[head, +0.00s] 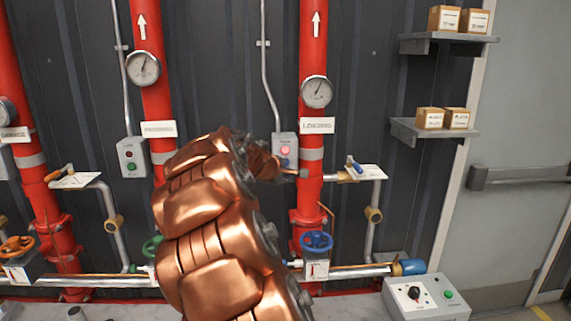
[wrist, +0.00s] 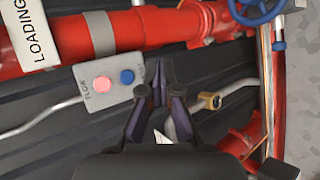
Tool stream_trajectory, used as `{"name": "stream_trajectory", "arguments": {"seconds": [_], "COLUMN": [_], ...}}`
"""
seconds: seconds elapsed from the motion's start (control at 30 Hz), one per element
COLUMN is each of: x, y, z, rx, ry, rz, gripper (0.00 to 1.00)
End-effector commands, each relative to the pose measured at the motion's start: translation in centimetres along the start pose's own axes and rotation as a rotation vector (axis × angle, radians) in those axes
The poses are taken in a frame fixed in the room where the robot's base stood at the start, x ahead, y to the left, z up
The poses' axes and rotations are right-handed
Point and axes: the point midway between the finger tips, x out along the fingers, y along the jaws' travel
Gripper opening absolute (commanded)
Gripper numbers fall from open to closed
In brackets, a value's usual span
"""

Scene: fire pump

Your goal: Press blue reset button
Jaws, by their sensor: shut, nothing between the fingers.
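The blue button (wrist: 127,76) sits on a small grey control box (wrist: 97,94), beside a lit pink-red button (wrist: 102,84). In the head view the box (head: 278,139) is on the wall left of a red pipe, with its pink light (head: 285,150) visible and its lower part close to my gripper. My gripper (wrist: 158,76) is shut and empty. In the wrist view its fingertips appear just right of the box, past the blue button. I cannot tell how far they are from the panel. My copper-coloured arm covers the middle of the head view.
Red vertical pipes carry gauges (head: 317,92) and a "LOADING" sign (head: 317,125). A valve lever (head: 354,166) and a blue handwheel (head: 316,241) are right of and below the box. Another control box (head: 132,157) is on the left. A grey console (head: 427,297) stands at lower right.

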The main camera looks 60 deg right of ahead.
Motion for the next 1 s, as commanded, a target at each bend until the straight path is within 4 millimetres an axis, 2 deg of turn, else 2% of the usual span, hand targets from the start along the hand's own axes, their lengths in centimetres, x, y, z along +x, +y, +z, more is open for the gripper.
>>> {"name": "stream_trajectory", "arguments": {"seconds": [0.27, 0.47, 1.0], "x": [0.1, 0.9, 5.0], "y": [0.1, 0.6, 3.5], "z": [-0.1, -0.6, -3.6], "rx": [0.001, 0.000, 0.000], "ry": [0.000, -0.001, 0.001], "rz": [-0.002, -0.004, -0.004], "gripper": [0.00, 0.00, 0.00]}}
